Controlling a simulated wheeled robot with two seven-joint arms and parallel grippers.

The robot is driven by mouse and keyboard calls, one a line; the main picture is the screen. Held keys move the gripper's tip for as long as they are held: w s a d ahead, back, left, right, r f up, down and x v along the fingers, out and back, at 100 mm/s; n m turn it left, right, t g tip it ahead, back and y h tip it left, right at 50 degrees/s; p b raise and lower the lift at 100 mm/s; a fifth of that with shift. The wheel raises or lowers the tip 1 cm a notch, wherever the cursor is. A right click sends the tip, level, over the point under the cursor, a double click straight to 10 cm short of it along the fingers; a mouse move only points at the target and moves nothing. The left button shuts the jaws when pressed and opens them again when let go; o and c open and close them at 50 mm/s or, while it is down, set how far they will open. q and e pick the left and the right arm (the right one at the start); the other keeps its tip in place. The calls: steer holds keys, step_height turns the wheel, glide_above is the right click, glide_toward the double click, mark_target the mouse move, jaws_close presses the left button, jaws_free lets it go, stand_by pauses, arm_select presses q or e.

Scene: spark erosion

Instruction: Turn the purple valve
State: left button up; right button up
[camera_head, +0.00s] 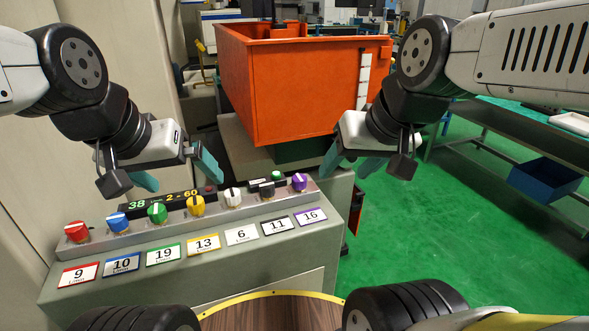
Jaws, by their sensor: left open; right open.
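The purple valve (299,181) is a small knob with a pale pointer at the right end of a row of coloured knobs on a grey control panel (180,263). A purple-edged label reading 16 (312,216) is below it. My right gripper (349,169) is open and empty, above and to the right of the purple valve, apart from it. My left gripper (178,172) is open and empty above the green and yellow knobs at the panel's left and middle. The purple valve is unobstructed.
Red (77,231), blue (117,222), green (157,212), yellow (195,205), white (232,197) and black (267,188) knobs share the row. A large orange tank (300,90) stands behind. A workbench (500,165) with a blue bin (545,180) is at right. Green floor (430,230) lies open.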

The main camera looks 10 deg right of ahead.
steer(key=n+g+h, duration=0.2)
steer(key=n+g, duration=0.4)
steer(key=n, duration=1.5)
glide_above(299, 177)
steer(key=f, duration=0.6)
steer(key=shift+s+d+f, duration=0.15)
steer(key=shift+s+f, duration=0.05)
steer(key=shift+s, duration=0.15)
steer(key=shift+w+f+n, duration=0.2)
steer(key=shift+n, duration=0.3)
steer(key=shift+f, duration=0.3)
step_height(299, 177, down, 7)
steer(key=shift+f, duration=0.15)
jaws_close()
